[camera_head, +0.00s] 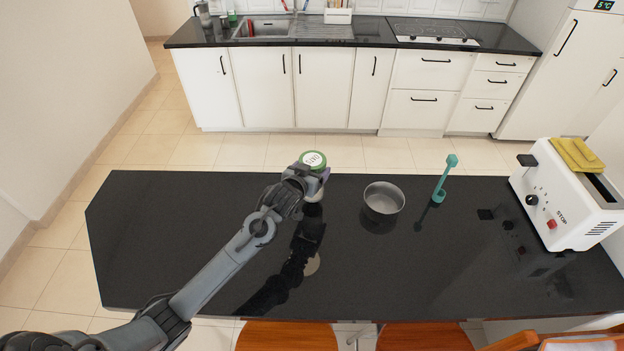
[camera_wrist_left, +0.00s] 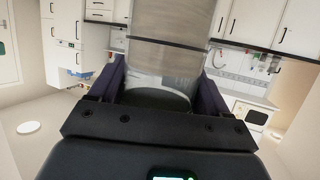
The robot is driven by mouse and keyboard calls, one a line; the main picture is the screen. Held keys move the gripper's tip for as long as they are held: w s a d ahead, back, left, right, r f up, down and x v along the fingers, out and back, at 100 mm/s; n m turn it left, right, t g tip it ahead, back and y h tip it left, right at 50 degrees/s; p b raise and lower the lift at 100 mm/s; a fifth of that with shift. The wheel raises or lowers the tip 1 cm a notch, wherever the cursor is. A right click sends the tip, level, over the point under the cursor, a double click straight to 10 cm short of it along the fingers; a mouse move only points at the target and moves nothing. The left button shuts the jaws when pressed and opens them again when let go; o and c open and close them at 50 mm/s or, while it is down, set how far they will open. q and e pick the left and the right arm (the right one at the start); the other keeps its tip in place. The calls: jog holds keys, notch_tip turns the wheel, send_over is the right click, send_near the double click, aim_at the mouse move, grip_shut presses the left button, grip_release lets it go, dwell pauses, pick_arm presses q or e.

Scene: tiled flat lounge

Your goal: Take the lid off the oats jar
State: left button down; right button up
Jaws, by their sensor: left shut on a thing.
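The oats jar (camera_head: 317,194) is near the far edge of the black counter in the head view, with its green lid (camera_head: 313,159) on top, bearing a white label. My left gripper (camera_head: 311,177) is shut on the jar and covers much of its body. In the left wrist view the see-through jar (camera_wrist_left: 165,60) stands between the two dark fingers of my left gripper (camera_wrist_left: 158,92); the lid does not show there. I cannot tell whether the jar's base touches the counter. My right gripper is not in view.
A metal bowl (camera_head: 384,199) stands right of the jar, then a teal upright stand (camera_head: 444,180). A white toaster (camera_head: 567,205) with a yellow cloth (camera_head: 577,155) is at the right end. The glossy counter (camera_head: 160,235) is clear on the left. Orange chairs (camera_head: 287,335) are at the near side.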

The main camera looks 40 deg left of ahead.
pick_arm(q)
jog(key=shift+f, duration=1.95)
jog(key=shift+b, duration=0.3)
jog(key=shift+f, duration=0.2)
grip_release()
